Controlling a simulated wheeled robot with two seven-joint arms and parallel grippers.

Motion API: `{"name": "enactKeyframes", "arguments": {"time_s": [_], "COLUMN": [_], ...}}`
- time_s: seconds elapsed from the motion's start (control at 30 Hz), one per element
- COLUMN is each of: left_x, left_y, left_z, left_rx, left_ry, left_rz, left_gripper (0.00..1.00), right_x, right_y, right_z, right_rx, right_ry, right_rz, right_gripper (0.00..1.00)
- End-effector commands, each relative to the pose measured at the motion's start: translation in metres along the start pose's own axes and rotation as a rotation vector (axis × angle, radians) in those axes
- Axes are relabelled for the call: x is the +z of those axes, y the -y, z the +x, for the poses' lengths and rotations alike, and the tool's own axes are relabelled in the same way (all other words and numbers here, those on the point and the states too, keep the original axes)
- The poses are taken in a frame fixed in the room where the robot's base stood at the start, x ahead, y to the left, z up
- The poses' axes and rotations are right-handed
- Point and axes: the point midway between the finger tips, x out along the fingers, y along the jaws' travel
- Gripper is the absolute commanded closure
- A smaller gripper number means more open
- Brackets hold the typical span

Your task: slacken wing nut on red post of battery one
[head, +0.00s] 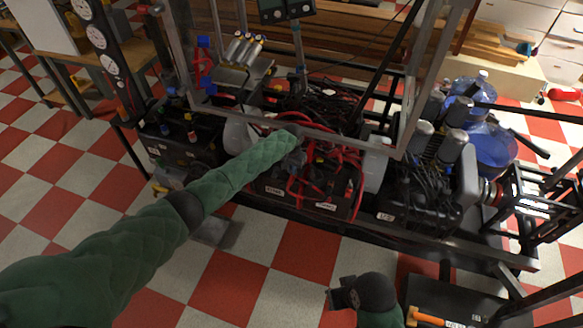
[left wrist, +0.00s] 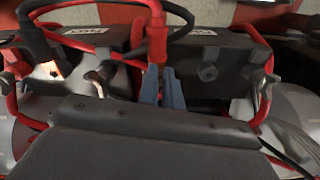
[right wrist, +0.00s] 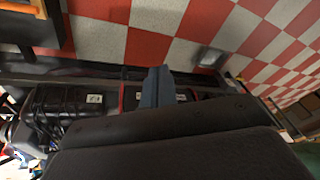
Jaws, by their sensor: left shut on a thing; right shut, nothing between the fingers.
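A black battery case (head: 262,186) with white labels sits low in the frame, under red cables. The labels are too small to read surely. In the left wrist view a red cable boot (left wrist: 157,45) marks a red post on a black case (left wrist: 225,62). My left gripper (left wrist: 161,88) is shut right at the foot of this boot, on a small thing the fingers hide, seemingly the wing nut. In the head view the left gripper (head: 302,147) reaches down among the cables. My right gripper (right wrist: 157,85) is shut and empty, away from the battery; it also shows in the head view (head: 342,293).
Red and black cables (head: 340,165) loop closely around the left gripper. A metal frame bar (head: 330,138) crosses by the left wrist. Another black battery (head: 180,145) stands at left, and blue water jugs (head: 490,145) at right. Checkered floor (head: 240,285) lies open in front.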

Motion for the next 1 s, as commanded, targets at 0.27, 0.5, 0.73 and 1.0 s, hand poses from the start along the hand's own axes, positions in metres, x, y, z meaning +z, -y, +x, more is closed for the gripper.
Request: {"name": "enactKeyframes", "arguments": {"time_s": [0.27, 0.5, 0.73, 1.0], "left_x": [0.000, -0.001, -0.001, -0.002], "left_y": [-0.005, -0.007, -0.009, -0.009], "left_z": [-0.003, -0.001, -0.001, 0.000], "left_rx": [0.002, 0.001, 0.001, 0.001], "left_ry": [0.001, 0.001, 0.002, 0.002], "left_rz": [-0.199, -0.334, -0.425, -0.474], "left_gripper": [1.00, 1.00, 1.00, 1.00], "right_x": [0.005, 0.012, 0.011, 0.011], "right_y": [-0.019, -0.028, -0.032, -0.034], "right_z": [-0.042, -0.060, -0.027, -0.011], "right_rx": [0.050, 0.074, 0.078, 0.079], "right_ry": [0.070, 0.115, 0.120, 0.120], "right_rz": [0.029, 0.043, 0.041, 0.041], "right_gripper": [1.00, 1.00, 1.00, 1.00]}}
